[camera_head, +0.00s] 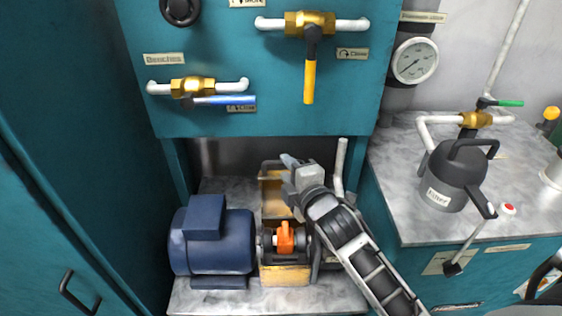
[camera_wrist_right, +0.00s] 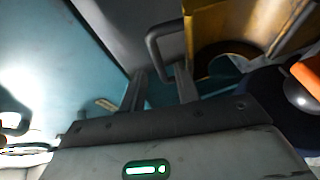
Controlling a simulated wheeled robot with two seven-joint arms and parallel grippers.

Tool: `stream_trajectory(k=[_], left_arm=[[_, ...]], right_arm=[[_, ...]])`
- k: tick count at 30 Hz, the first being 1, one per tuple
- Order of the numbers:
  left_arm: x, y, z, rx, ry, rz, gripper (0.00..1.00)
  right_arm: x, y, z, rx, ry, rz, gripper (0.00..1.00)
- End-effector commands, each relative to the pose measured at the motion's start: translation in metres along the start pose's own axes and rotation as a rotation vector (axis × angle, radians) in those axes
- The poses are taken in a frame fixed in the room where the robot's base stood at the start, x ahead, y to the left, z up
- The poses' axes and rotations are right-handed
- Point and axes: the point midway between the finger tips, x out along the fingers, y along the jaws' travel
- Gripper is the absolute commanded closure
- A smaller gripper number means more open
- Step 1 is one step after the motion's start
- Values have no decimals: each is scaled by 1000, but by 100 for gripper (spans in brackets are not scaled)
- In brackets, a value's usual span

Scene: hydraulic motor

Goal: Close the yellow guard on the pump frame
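The yellow guard (camera_head: 273,196) stands raised at the back of the pump frame (camera_head: 286,276), behind the orange coupling (camera_head: 285,238). It is partly hidden by my right gripper. In the right wrist view the guard (camera_wrist_right: 217,25) is at the upper right, with its dark bent handle (camera_wrist_right: 153,45) on its left side. My right gripper (camera_head: 289,160) is at the guard's upper right in the head view. Its two fingers (camera_wrist_right: 160,85) stand apart, with the handle's lower end near the gap; I cannot tell whether they touch it. My left gripper is not in view.
A blue motor (camera_head: 212,240) sits left of the frame on a marble shelf (camera_head: 205,300). A white vertical pipe (camera_head: 340,168) stands right of the gripper. The teal panel (camera_head: 220,60) with valves overhangs the recess. A counter with a dark kettle-like can (camera_head: 455,175) is at right.

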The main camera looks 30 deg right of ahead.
Motion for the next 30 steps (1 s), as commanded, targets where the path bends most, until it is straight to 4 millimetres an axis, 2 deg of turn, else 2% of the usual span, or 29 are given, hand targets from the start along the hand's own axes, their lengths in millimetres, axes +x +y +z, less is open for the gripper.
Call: stream_trajectory(k=[3,7,19,22,23,30], left_arm=[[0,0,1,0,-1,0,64],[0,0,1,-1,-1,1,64],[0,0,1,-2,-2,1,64],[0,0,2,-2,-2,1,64],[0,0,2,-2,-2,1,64],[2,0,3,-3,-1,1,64]], right_arm=[[20,0,0,1,0,1,68],[34,0,0,1,1,0,68],[40,0,-1,1,1,-1,68],[40,0,0,1,1,-1,96],[40,0,0,1,1,-1,100],[42,-2,-2,-1,4,4,100]])
